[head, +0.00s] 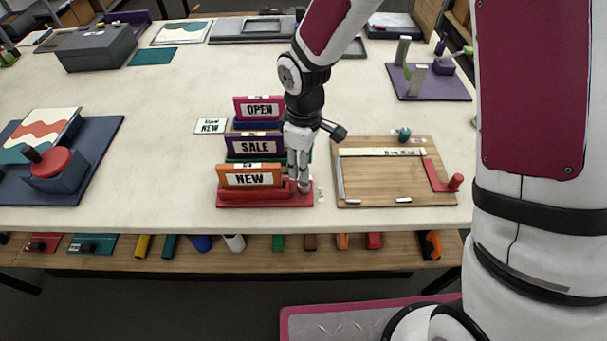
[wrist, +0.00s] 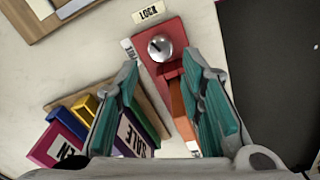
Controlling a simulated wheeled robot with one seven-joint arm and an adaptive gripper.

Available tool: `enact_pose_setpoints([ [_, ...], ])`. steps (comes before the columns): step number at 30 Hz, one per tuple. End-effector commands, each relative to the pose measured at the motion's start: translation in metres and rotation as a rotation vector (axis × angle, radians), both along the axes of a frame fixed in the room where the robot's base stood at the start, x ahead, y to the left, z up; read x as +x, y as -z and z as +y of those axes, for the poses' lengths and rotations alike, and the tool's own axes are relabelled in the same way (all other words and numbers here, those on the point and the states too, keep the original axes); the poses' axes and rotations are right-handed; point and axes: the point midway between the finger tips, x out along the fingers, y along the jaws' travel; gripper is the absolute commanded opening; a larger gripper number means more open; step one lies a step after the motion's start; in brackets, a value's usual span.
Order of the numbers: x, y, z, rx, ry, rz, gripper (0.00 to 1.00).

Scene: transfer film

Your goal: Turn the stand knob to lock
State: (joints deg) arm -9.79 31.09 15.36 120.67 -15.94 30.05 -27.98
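The silver round knob (wrist: 160,47) sits on the end of a red stand (wrist: 172,28) in the wrist view, with a dark line on its top. A label reading LOCK (wrist: 149,12) lies beyond it, and a second, partly readable label (wrist: 129,48) lies beside it. My gripper (wrist: 160,70) points down, with its teal-padded fingers apart on either side just short of the knob; nothing is held. In the head view my gripper (head: 300,186) is at the right end of the red stand (head: 255,203), hiding the knob. The stand carries an orange NEW sign (head: 249,180).
The purple SALE sign (head: 254,145) and magenta OPEN sign (head: 259,110) stand close behind. A blue tray (head: 100,140) is at the left.

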Motion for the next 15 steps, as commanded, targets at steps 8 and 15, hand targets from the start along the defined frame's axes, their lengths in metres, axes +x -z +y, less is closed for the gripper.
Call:
enact_pose_setpoints([
  [8, 0.0, -0.035, 0.0, 0.001, 0.0, 0.0, 0.36],
  [15, 0.0, -0.04, 0.0, 0.001, 0.001, 0.0, 0.36],
])
